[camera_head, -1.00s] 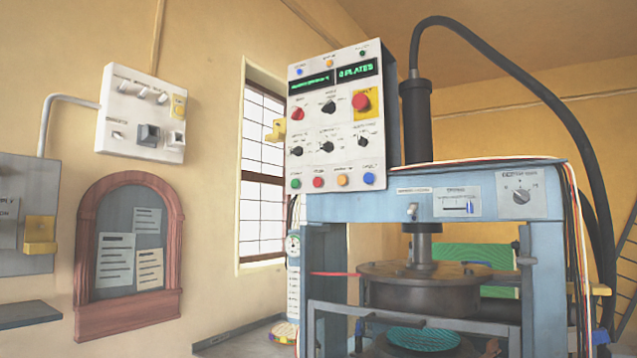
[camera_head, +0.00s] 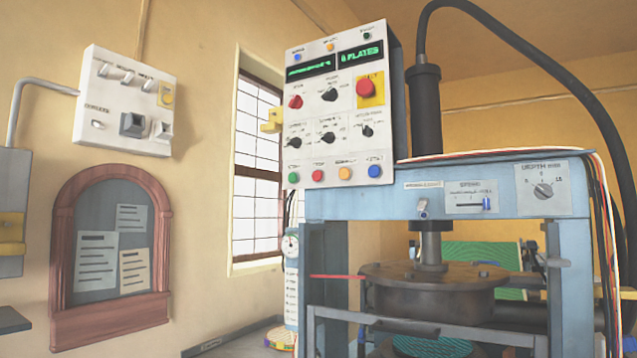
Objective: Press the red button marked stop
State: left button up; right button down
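The press's white control panel (camera_head: 338,112) stands upright on the left end of the blue press frame. Along its bottom edge is a row of round buttons: green (camera_head: 293,177), red (camera_head: 317,175), orange (camera_head: 345,173) and blue (camera_head: 374,170). The small label above the red one seems to read stop, though it is blurred. A larger red mushroom button (camera_head: 366,88) sits on a yellow plate at the panel's upper right. A red knob (camera_head: 296,102) is at its upper left. Neither of my grippers shows in the view.
The blue press frame (camera_head: 430,202) holds a round dark press head (camera_head: 430,290) below the panel. A thick black hose arches at the right. A white switch box (camera_head: 125,100) and an arched notice board (camera_head: 112,250) are on the left wall. Space before the panel is clear.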

aim_at(317, 177)
jog(key=i+j+z, duration=0.1)
jog(key=i, duration=0.4)
jog(key=i+j+z, duration=0.1)
jog(key=i+j, duration=0.3)
